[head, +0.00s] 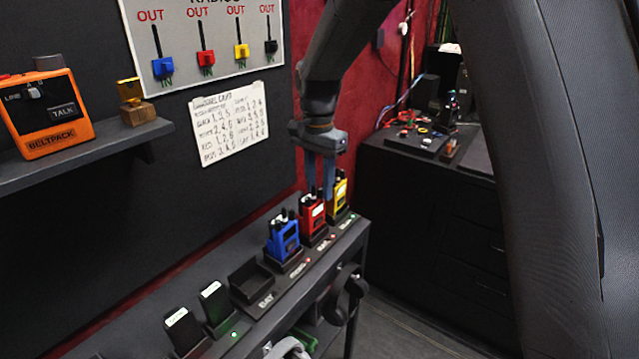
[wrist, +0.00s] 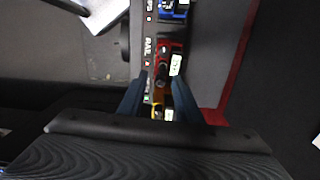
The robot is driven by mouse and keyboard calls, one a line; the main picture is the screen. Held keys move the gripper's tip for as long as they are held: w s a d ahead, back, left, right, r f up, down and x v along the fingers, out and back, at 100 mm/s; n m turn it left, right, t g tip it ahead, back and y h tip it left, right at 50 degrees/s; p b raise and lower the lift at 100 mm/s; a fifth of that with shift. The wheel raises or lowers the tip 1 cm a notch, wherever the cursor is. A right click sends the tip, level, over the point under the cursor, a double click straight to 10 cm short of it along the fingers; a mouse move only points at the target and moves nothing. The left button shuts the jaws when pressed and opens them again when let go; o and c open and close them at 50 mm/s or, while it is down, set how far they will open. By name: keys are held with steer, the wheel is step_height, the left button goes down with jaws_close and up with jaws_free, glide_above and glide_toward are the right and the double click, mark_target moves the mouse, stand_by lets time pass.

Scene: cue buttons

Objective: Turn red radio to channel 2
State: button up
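The red radio (head: 312,219) stands upright in its dock on the shelf, between the blue radio (head: 283,238) and the yellow radio (head: 338,197). My gripper (head: 320,188) points down over the red and yellow radios. In the wrist view my gripper (wrist: 160,77) is open, its two fingers spread apart. The red radio (wrist: 174,50) shows there just past the fingertips, with a dark knob on its top seen between them. The yellow radio (wrist: 158,112) shows partly, lower between the fingers. I cannot read a channel number or tell whether the fingers touch anything.
An empty dock (head: 250,282) and two black units (head: 214,303) sit nearer on the shelf. A board with coloured sliders (head: 205,45) and a handwritten chart (head: 229,122) hang on the wall. An orange beltpack (head: 45,112) stands on the upper shelf. Headphones (head: 345,292) hang at the shelf's front.

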mark_target(319, 188)
jaws_close()
steer(key=shift+n, duration=0.8)
jaws_free()
steer(key=shift+r, duration=0.1)
step_height(319, 188, up, 8)
steer(key=shift+f+b, duration=0.2)
steer(key=shift+b, duration=0.85)
